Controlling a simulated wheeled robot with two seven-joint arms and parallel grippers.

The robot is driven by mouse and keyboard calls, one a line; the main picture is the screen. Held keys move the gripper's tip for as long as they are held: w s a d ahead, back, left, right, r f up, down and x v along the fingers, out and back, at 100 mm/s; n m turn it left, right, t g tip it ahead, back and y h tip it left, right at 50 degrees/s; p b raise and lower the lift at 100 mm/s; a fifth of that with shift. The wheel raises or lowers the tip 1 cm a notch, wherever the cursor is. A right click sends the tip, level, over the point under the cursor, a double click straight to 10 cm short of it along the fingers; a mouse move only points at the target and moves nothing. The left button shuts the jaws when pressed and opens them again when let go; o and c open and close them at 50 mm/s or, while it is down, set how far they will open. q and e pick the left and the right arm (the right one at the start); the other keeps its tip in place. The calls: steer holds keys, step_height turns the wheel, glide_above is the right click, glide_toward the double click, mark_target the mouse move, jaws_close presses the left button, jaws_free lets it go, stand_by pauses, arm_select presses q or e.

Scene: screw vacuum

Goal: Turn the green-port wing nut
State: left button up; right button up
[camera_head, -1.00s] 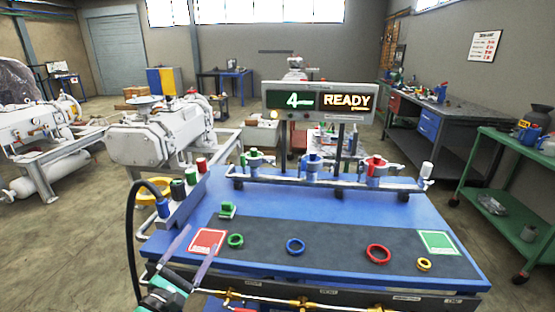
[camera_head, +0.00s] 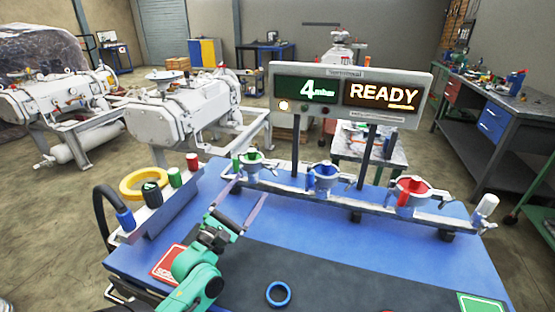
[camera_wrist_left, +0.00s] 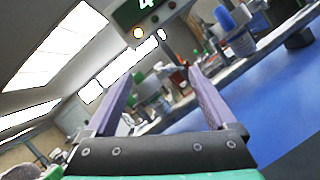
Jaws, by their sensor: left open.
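The green port (camera_head: 252,163) is at the left end of the rail at the back of the blue bench. It has a green part and a grey fitting; its wing nut is too small to make out clearly. My left gripper (camera_head: 247,189) is open and empty, with its two purple fingers reaching up toward the green port from just in front and below. The gripper also shows in the left wrist view (camera_wrist_left: 165,73), fingers wide apart with nothing between them close by. My right gripper is not in view.
The blue port (camera_head: 322,178) and red port (camera_head: 411,192) stand further right on the rail. A display (camera_head: 345,95) reads 4 and READY above it. A blue ring (camera_head: 279,293) lies on the dark mat. Capped posts (camera_head: 174,179) and a yellow ring (camera_head: 145,184) are at left.

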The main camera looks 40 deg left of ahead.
mark_target(271, 169)
arm_select(q)
steer(key=f+x, duration=0.1)
steer(key=x, duration=0.3)
steer(key=f+p+x, duration=0.1)
steer(key=x, duration=0.4)
steer(key=w+f+p+x, duration=0.1)
steer(key=x, duration=0.3)
steer(key=shift+w+a+r, duration=0.1)
steer(key=shift+w+a, duration=0.05)
steer(key=shift+w, duration=0.25)
steer(key=shift+s, duration=0.1)
steer(key=shift+c, duration=1.2)
steer(key=c, duration=1.1)
steer(key=shift+c, duration=0.2)
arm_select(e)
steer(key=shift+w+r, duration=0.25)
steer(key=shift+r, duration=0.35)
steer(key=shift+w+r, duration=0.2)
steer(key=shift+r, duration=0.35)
